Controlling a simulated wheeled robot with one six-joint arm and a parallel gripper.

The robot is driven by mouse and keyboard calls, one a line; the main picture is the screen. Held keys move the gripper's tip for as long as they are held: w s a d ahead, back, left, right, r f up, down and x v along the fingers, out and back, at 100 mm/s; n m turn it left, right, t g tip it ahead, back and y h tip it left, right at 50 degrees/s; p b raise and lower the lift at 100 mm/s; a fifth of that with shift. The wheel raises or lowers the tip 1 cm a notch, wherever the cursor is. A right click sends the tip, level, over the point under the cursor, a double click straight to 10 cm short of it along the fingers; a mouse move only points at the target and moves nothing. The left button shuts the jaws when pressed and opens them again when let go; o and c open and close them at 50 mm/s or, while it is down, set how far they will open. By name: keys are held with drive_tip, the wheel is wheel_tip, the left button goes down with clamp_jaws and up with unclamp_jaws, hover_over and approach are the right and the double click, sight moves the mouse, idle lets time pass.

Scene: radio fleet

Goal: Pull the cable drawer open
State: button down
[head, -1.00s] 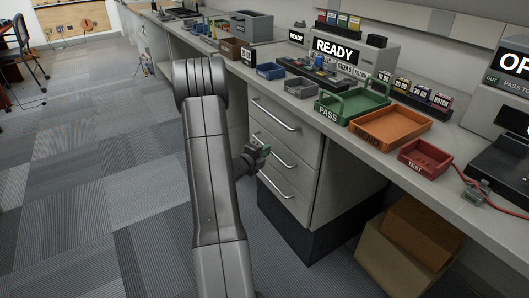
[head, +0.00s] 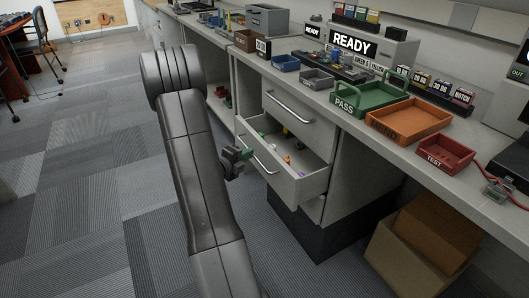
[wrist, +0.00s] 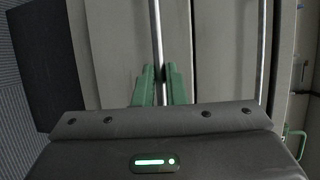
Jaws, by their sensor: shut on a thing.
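The cable drawer (head: 301,185) is the middle drawer of the grey pedestal under the bench. It stands well out from the pedestal, and small coloured items show inside it. My gripper (head: 246,154) is at the drawer's front, at its bar handle (head: 265,165). In the wrist view my green fingertips (wrist: 161,85) are closed on either side of the handle (wrist: 157,40), a thin metal bar. My arm hides part of the floor left of the drawer.
The top drawer (head: 290,112) is shut above. Cardboard boxes (head: 420,245) stand under the bench at right. A green PASS tray (head: 362,103), an orange tray (head: 408,120) and a red TEST tray (head: 445,153) sit on the bench. Open carpet lies at left.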

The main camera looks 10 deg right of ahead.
drive_tip(key=s+a+b, duration=0.1)
drive_tip(key=s+a, duration=0.4)
drive_tip(key=a, duration=0.9)
drive_tip(key=shift+s+a, duration=0.2)
drive_tip(key=shift+a, duration=0.2)
drive_tip(key=c, duration=1.5)
unclamp_jaws()
drive_tip(key=p+v, duration=0.3)
drive_tip(key=v, duration=1)
drive_tip(key=shift+s+a+r, duration=0.2)
drive_tip(key=shift+s+a, duration=0.05)
drive_tip(key=shift+a, duration=0.05)
drive_tip(key=shift+w+d, duration=0.1)
